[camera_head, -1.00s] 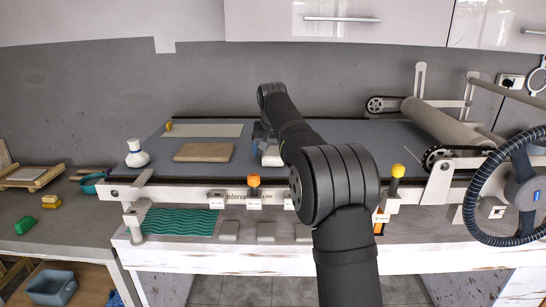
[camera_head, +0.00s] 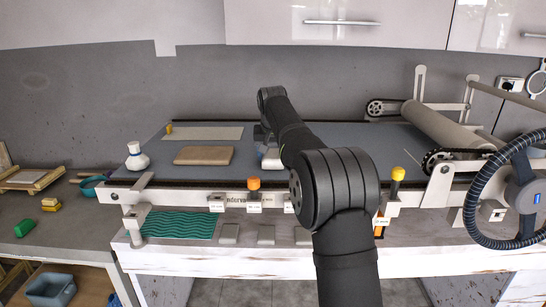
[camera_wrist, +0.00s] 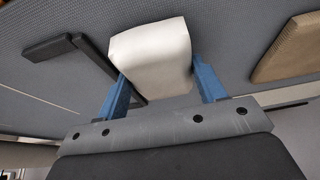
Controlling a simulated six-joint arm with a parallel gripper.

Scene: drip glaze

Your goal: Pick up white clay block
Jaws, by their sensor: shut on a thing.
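The white clay block (camera_wrist: 150,58) is held between the two blue fingers of my gripper (camera_wrist: 163,82) in the wrist view. The fingers touch it on both sides. In the head view my gripper (camera_head: 262,141) is over the grey bed of the slab roller, and the white block (camera_head: 271,158) shows partly beside my arm, which hides the rest. I cannot tell for sure whether the block is clear of the bed.
A tan board (camera_head: 203,155) lies on the bed left of my gripper, with a pale strip (camera_head: 203,132) behind it. A white bottle (camera_head: 136,156) stands at the bed's left end. The roller (camera_head: 440,124) lies to the right. Dark bars (camera_wrist: 60,45) show near the block in the wrist view.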

